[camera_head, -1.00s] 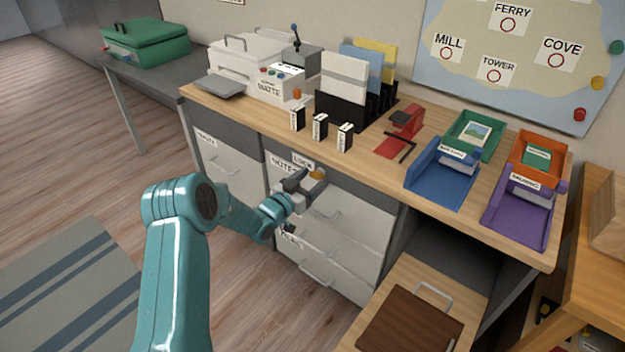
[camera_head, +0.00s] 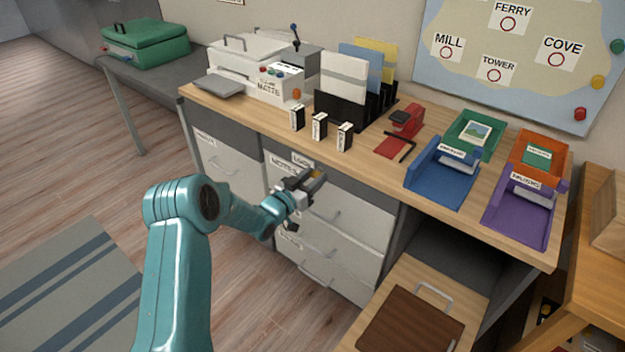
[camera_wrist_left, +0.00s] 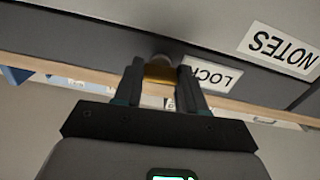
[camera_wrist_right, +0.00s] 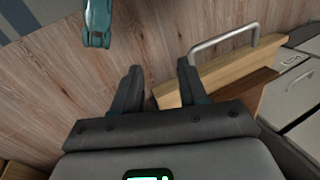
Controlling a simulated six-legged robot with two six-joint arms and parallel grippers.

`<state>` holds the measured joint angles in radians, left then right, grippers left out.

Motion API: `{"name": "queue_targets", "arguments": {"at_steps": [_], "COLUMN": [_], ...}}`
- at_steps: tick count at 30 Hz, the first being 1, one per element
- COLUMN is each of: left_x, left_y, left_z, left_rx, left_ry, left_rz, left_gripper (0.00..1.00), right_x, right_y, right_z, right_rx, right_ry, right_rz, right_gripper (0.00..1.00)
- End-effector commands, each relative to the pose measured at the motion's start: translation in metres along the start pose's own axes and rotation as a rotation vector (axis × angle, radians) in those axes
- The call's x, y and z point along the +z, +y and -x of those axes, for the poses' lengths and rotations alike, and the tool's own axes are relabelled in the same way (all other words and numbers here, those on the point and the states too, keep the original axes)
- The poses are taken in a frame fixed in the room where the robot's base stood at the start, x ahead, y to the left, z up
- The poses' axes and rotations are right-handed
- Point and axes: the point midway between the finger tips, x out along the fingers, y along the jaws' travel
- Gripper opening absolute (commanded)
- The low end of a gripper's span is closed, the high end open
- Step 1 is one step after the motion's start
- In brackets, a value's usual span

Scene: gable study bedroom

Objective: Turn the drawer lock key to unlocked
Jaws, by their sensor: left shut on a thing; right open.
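The drawer front (camera_head: 340,190) is partly behind my gripper. My right gripper (camera_wrist_right: 155,88) is open and empty over the floor, near a wooden box.
The desktop (camera_head: 385,170) holds a printer, file rack (camera_head: 345,105), red stapler (camera_head: 405,122) and coloured trays. A NOTES label (camera_wrist_left: 281,48) is beside the lock. A wooden box (camera_head: 420,315) with a metal handle stands low at front right. Floor is free at left.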

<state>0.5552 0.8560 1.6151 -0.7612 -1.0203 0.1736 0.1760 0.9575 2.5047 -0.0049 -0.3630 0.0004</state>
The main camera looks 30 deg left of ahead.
Motion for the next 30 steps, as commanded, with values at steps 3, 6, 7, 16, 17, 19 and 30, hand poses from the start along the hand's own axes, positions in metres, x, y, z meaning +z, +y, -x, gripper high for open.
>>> {"name": "queue_targets", "arguments": {"at_steps": [3,6,7,16,17,19,30], "left_x": [0.003,0.003,0.003,0.003,0.002,0.002,0.001], "left_y": [0.0,0.0,0.0,0.0,0.0,0.0,0.0], "left_z": [0.0,0.0,0.0,0.0,0.0,0.0,0.0], "left_rx": [0.001,0.001,0.001,0.0,0.0,0.0,0.0], "left_ry": [0.0,0.0,0.0,-0.001,-0.002,-0.002,-0.002], "left_rz": [0.075,0.158,0.186,0.47,0.499,0.565,0.917], "left_gripper": [0.1,0.1,0.1,0.1,0.1,0.1,0.1], "right_x": [0.0,0.0,0.0,-0.001,-0.001,-0.001,-0.001], "right_y": [0.003,0.005,0.005,0.009,0.009,0.01,0.011], "right_z": [-0.008,-0.013,-0.014,-0.025,-0.026,-0.027,-0.03], "right_rx": [0.0,0.0,0.0,0.0,0.0,0.0,0.0], "right_ry": [0.0,0.0,0.0,0.0,0.0,0.0,0.0], "right_rz": [0.0,0.0,0.0,0.0,0.0,0.0,0.0], "right_gripper": [0.43,0.43,0.43,0.43,0.43,0.43,0.43]}}
